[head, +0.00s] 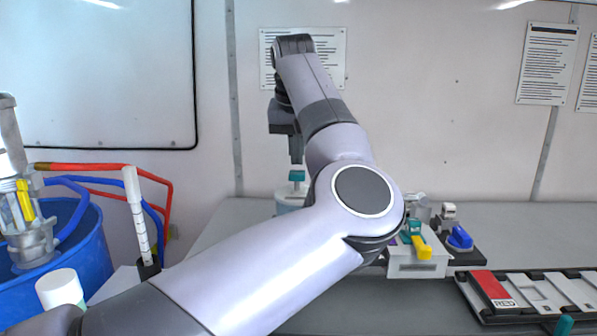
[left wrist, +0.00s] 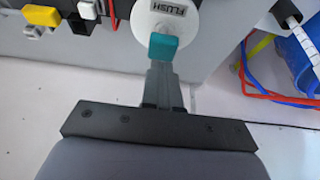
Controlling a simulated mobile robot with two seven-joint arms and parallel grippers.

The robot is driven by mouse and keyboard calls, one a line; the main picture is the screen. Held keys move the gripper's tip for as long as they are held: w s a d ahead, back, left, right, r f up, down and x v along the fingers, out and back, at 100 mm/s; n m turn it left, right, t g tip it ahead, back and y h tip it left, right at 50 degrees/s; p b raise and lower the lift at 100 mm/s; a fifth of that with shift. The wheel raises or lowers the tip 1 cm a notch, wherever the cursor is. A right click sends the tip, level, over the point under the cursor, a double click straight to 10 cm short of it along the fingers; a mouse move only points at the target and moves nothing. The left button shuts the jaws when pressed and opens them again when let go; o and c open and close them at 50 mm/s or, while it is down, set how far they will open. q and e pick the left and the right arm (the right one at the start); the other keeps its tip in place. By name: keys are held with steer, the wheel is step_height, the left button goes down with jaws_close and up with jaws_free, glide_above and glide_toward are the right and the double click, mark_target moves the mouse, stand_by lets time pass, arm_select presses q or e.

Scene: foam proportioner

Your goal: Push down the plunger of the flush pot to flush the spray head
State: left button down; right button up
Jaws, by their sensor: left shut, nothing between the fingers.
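The flush pot (head: 287,205) is a pale round pot on the bench behind my left arm, which hides part of it. Its teal plunger (head: 297,176) stands up from the top. In the left wrist view the pot's white top (left wrist: 147,22) carries a FLUSH label, and the teal plunger (left wrist: 163,47) shows in front of it. My left gripper (head: 296,160) points down just above the plunger, shut and empty. Its fingertips (left wrist: 160,72) line up with the plunger in the left wrist view; I cannot tell whether they touch. I cannot make out the spray head for certain. My right gripper is out of view.
A white box with a yellow lever (head: 421,246) and a blue knob (head: 460,239) stand right of my arm. A black rack with a red card (head: 492,288) lies at front right. A blue drum (head: 85,250) with red and blue hoses stands at left.

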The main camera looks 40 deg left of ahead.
mark_target(297, 172)
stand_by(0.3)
arm_select(q)
steer(key=shift+f+b, duration=0.85)
steer(key=shift+f, duration=0.9)
step_height(297, 172, up, 3)
steer(key=p, duration=0.3)
steer(key=shift+r, duration=2.7)
